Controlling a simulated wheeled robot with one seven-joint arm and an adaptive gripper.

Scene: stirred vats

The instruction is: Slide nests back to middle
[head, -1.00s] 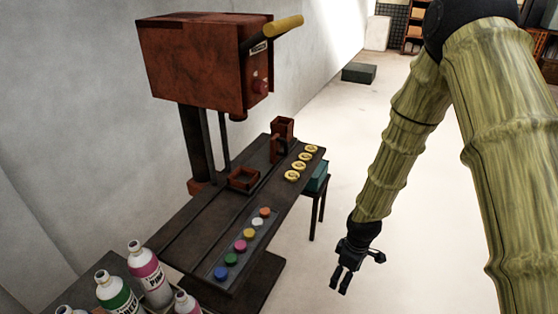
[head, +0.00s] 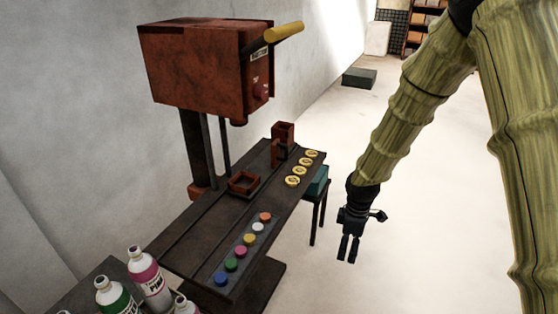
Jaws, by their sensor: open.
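Two reddish-brown square frames, which look like the nests, are on the dark bench. One low, open nest (head: 243,183) lies near the middle of the bench, below the red machine head. A taller box-like piece (head: 283,133) stands at the far end, with another upright brown piece (head: 275,152) just in front of it; I cannot tell whether these are nests. My gripper (head: 348,250) is open and empty, pointing down over the floor to the right of the bench, apart from everything.
The red machine (head: 205,68) with a yellow handle (head: 284,33) overhangs the bench (head: 185,243). Several coloured buttons (head: 243,251) and gold rings (head: 299,170) line its right side. Bottles (head: 147,272) stand at lower left. A teal box (head: 318,182) sits beside the bench. The floor at right is clear.

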